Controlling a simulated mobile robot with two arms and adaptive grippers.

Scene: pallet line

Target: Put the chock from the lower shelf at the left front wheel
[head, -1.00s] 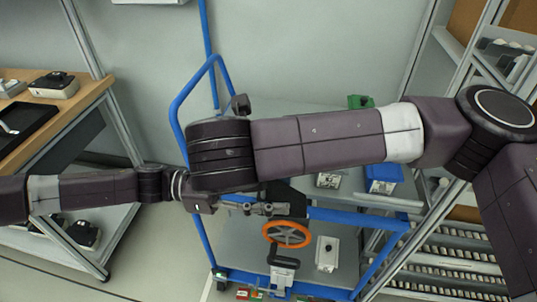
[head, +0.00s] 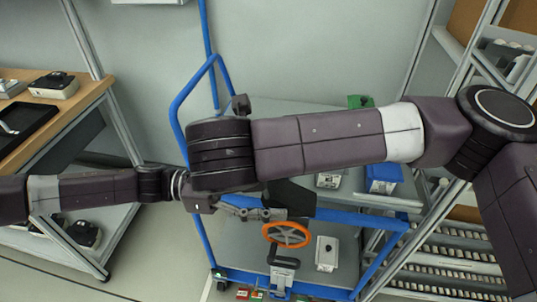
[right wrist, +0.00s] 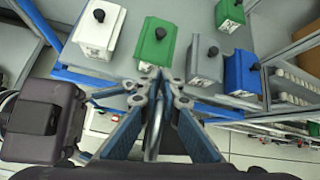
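My left gripper (head: 275,213) reaches in from the left in the head view, over the near edge of a blue-framed cart (head: 215,250). Its fingertips are small and partly covered, so its opening is unclear. A black block (head: 292,196) shows beside the fingers; I cannot tell what it is. My right gripper (right wrist: 157,88) is in the right wrist view, in front of a green box (right wrist: 157,42). Its fingertips are close together with a thin grey shape between them; I cannot tell whether it is held. A cart wheel (head: 220,285) is at the lower left. No chock can be clearly identified.
Above are a blue box (head: 384,178) and, in the wrist view, a white box (right wrist: 98,30). A workbench (head: 95,85) stands left, a roller rack (head: 450,265) right. Floor shows at lower left.

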